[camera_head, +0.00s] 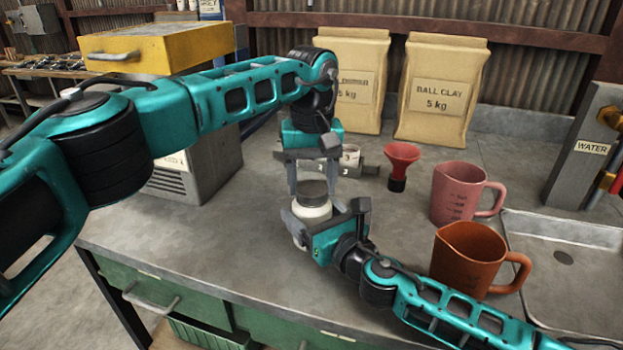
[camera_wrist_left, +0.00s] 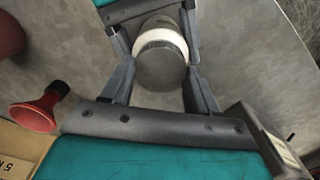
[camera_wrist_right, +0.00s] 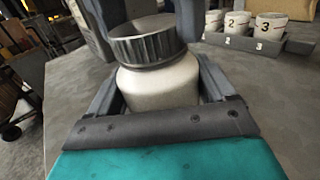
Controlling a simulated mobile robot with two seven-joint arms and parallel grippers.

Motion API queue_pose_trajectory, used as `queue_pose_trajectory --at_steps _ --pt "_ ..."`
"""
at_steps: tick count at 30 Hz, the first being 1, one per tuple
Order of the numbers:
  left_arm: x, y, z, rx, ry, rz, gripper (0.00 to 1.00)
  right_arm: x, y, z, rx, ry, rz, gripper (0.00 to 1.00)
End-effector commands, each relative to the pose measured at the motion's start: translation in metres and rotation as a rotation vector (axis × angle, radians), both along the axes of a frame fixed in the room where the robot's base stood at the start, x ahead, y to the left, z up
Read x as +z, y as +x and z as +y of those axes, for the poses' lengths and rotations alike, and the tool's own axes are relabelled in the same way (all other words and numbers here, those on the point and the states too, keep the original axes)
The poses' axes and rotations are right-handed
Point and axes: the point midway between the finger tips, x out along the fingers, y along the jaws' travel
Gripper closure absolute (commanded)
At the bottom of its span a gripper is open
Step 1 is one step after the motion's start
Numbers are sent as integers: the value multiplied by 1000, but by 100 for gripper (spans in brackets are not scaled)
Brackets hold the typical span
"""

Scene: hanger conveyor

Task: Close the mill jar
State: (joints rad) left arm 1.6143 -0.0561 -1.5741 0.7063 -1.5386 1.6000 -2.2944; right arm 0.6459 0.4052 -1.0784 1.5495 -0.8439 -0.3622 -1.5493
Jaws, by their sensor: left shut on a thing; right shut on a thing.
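The mill jar (camera_head: 312,211) is a white, round-shouldered jar standing upright over the grey worktop. Its dark grey ribbed lid (camera_wrist_right: 146,42) sits on the mouth; I cannot tell how tightly it is seated. My left gripper (camera_head: 312,188) comes down from above with its fingers shut on the lid; the lid's flat top (camera_wrist_left: 161,66) shows between them in the left wrist view. My right gripper (camera_head: 318,222) reaches in low from the right and is shut on the jar's white body (camera_wrist_right: 160,84). Its fingers hide part of the jar's sides.
A red funnel (camera_head: 400,165), a pink jug (camera_head: 457,193) and an orange jug (camera_head: 468,262) stand to the right. Numbered cups (camera_wrist_right: 236,22) sit in a rack behind. Clay bags (camera_head: 437,90) stand at the back. A yellow-topped machine (camera_head: 155,48) is at left. The front-left worktop is clear.

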Motion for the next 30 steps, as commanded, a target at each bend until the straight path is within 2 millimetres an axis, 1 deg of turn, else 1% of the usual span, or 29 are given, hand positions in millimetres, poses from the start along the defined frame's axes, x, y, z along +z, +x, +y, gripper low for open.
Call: queue_pose_trajectory --at_steps 1,9,15,18,20,27,30 --pt "1 0 0 2 -1 -2 39 -1 0 -1 -1 -2 3 100" --pt "1 0 0 3 0 -1 15 -1 0 -1 -1 -2 3 100" --pt "0 0 0 4 0 -1 15 -1 0 0 -1 -2 3 100" --pt "4 0 0 4 0 -1 15 -1 0 0 -1 -1 2 100" --pt "9 0 0 4 0 -2 15 -1 0 0 -1 -1 2 100" --pt "41 0 0 4 -1 -3 15 -1 0 0 -1 -1 2 100" --pt "45 0 0 4 0 0 15 -1 0 0 -1 -1 2 100"
